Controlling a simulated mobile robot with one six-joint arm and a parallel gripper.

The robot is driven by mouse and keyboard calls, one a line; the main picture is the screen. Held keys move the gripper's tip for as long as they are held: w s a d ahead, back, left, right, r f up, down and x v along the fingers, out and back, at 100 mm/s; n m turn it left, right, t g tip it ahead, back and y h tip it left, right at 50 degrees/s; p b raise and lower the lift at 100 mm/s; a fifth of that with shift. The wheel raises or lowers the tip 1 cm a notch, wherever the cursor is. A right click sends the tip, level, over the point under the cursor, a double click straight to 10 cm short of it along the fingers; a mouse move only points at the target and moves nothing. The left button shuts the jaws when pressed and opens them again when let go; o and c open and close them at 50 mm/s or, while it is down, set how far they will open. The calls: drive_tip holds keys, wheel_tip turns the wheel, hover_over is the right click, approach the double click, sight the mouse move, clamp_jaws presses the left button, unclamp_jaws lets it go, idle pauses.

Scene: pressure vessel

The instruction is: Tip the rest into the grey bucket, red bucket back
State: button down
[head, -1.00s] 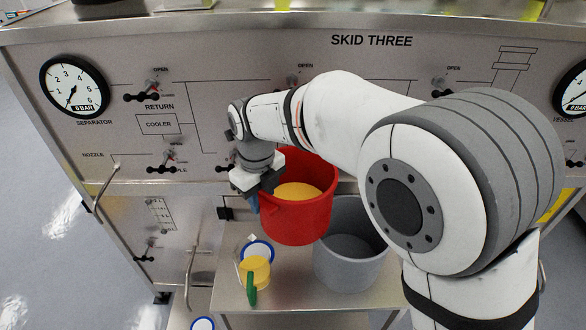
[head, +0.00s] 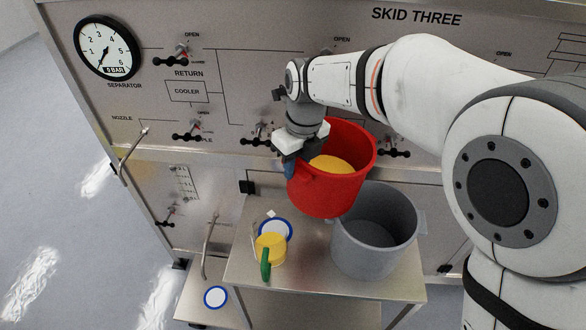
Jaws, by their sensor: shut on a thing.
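The red bucket (head: 325,193) hangs in the air above the metal stand, tilted a little, with yellow contents (head: 331,164) showing inside. My gripper (head: 292,163) is shut on the left side of its rim; the fingertips are partly hidden. The grey bucket (head: 368,244) stands upright on the stand, below and to the right of the red bucket. The part of its inside that I see looks empty. The red bucket overlaps its upper left rim in the picture; I cannot tell the exact gap.
The metal stand (head: 300,273) also carries a yellow container with a green handle (head: 270,250) and a blue-rimmed white disc (head: 275,229). Another such disc (head: 215,297) lies lower left. The panel with valves and a gauge (head: 106,48) rises behind. Floor at left is clear.

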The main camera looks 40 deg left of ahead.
sight(309, 166)
drive_tip(key=shift+w+d+r+y+b, duration=0.2)
drive_tip(key=shift+d+y+b, duration=0.25)
drive_tip(key=shift+y+b, duration=0.1)
drive_tip(key=shift+w+d+r+g+y+b, duration=0.2)
drive_tip(key=shift+d+r+y+b, duration=0.25)
drive_tip(key=shift+d+r, duration=0.2)
drive_tip(key=shift+w+d+r+g+y+b, duration=0.1)
drive_tip(key=shift+d+r+g+y+b, duration=0.2)
drive_tip(key=shift+d+r+y, duration=0.35)
drive_tip(key=shift+a+h, duration=0.15)
drive_tip(key=shift+h, duration=0.1)
drive_tip(key=shift+w+d+b, duration=0.1)
drive_tip(key=shift+d+b, duration=0.15)
drive_tip(key=shift+b, duration=0.2)
drive_tip(key=shift+w+d+r+y+b, duration=0.1)
drive_tip(key=shift+w+d+y+b, duration=0.05)
drive_tip(key=shift+d+y+b, duration=0.35)
drive_tip(key=shift+d+r+y, duration=0.2)
drive_tip(key=shift+y, duration=0.1)
